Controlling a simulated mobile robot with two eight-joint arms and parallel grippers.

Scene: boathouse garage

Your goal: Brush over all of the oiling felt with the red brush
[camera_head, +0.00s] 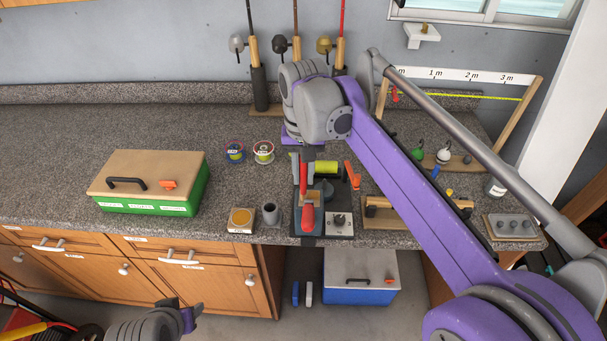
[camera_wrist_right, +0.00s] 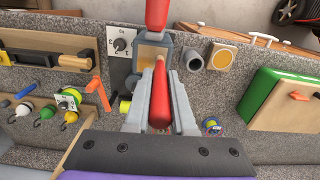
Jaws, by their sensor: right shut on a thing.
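My right gripper (camera_head: 304,168) is shut on the red brush (camera_head: 303,178). In the right wrist view the brush (camera_wrist_right: 160,98) lies between the two grey fingers (camera_wrist_right: 160,112), its far end toward a tan pad (camera_wrist_right: 146,52). This pad looks like the oiling felt and sits on a grey fixture; it also shows in the head view (camera_head: 315,197). I cannot tell whether the brush tip touches it. A second red handle (camera_head: 308,218) projects from the fixture toward the front edge. My left gripper (camera_head: 187,317) is low at the bottom left, its fingers unclear.
A yellow disc on a wooden block (camera_head: 241,219) and a grey cup (camera_head: 271,213) stand left of the fixture. A dial box (camera_head: 338,222) is right of it. A green box (camera_head: 150,183) stands farther left; the counter between is mostly clear.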

